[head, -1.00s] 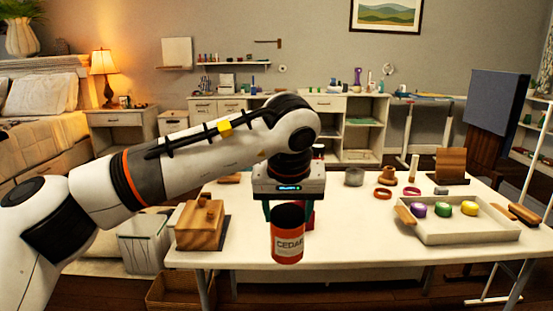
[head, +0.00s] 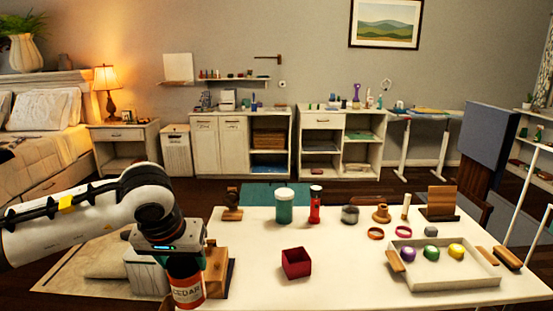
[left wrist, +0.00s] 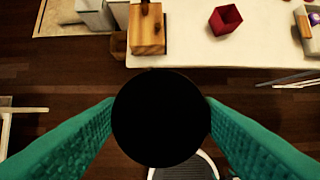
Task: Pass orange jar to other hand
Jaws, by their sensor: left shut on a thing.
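The orange jar (head: 187,291) has a dark top and a white label reading CEDAR. My left gripper (head: 180,262) is shut on it and holds it upright at the table's front left corner in the head view. In the left wrist view the jar's round black top (left wrist: 161,118) fills the space between the green fingers, with dark wood floor around it. My right gripper shows in neither current view.
The white table (head: 340,285) holds a red open box (head: 296,262), a teal jar (head: 285,206), a red bottle (head: 315,205) and a tray (head: 445,282) with coloured balls. A wooden block (head: 216,273) stands just right of the held jar. The table's front middle is clear.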

